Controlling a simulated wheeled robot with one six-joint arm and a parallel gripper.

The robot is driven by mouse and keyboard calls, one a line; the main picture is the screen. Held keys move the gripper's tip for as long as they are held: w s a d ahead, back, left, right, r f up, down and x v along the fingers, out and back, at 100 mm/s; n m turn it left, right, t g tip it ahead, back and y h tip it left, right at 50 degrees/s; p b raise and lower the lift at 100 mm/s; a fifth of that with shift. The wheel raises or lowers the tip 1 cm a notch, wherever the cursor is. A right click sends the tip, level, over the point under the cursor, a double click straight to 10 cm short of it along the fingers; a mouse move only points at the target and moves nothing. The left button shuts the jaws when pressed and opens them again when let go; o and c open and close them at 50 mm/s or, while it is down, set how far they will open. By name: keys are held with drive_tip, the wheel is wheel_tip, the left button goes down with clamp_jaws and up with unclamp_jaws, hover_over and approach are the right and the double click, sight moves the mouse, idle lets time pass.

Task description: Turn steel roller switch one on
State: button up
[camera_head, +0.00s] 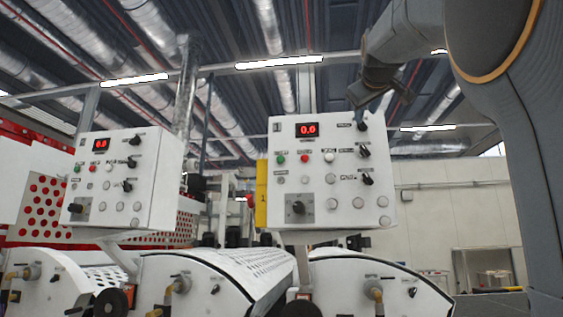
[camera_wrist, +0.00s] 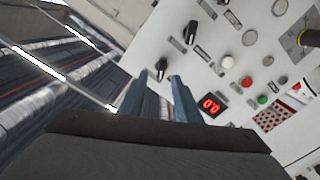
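The white control panel (camera_head: 330,170) marked 1 carries a column of black rotary switches on its right side: a top switch (camera_head: 362,125), a middle switch (camera_head: 364,150) and a lower switch (camera_head: 367,179). Their labels are too small to read, so I cannot tell which one is steel roller switch one. My gripper (camera_head: 368,108) is at the panel's upper right, close to the top switch. In the wrist view my gripper (camera_wrist: 155,84) is open, with a gap between its blue-grey fingers. The top switch (camera_wrist: 161,68) shows just beyond the fingertips, roughly between them. Contact is not visible.
A red 0.0 display (camera_head: 307,129), a green button (camera_head: 281,159), a red button (camera_head: 305,158) and a larger black knob (camera_head: 298,207) share the panel. A second similar panel (camera_head: 125,175) stands left. White roller housings (camera_head: 215,280) lie below.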

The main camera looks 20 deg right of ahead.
sight(362, 125)
drive_tip(key=p+x, duration=0.2)
drive_tip(key=x, duration=0.4)
drive_tip(key=shift+a, duration=0.15)
drive_tip(key=shift+w, duration=0.1)
clamp_jaws()
